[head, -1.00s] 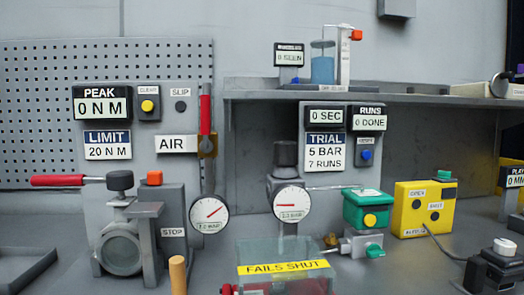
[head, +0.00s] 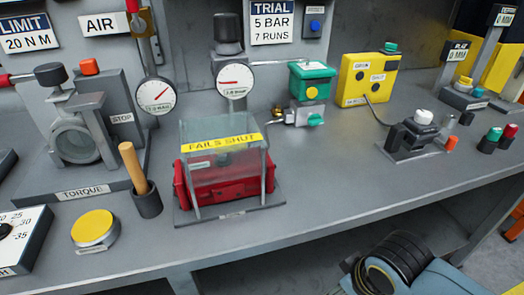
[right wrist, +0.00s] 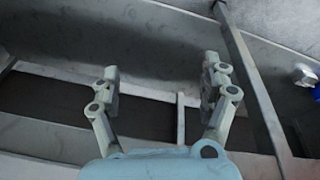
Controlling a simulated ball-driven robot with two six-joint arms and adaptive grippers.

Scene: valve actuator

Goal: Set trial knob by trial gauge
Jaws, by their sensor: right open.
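The trial gauge (head: 235,79) is a round white dial beneath the blue-and-white TRIAL sign (head: 272,22), which reads 5 BAR and 7 RUNS. Its needle points left; the small figures are too blurred to read surely. The dark cylindrical knob (head: 228,35) stands upright directly above this gauge, with nothing touching it. My right gripper (right wrist: 163,72) is open and empty in the right wrist view, its two fingers wide apart before grey framework. Neither knob nor gauge shows there. My left gripper is not in view.
A green box (head: 311,80) and yellow box (head: 369,78) stand to the right. A wooden handle (head: 132,167) stands upright at left. My arm shows below the bench's front edge.

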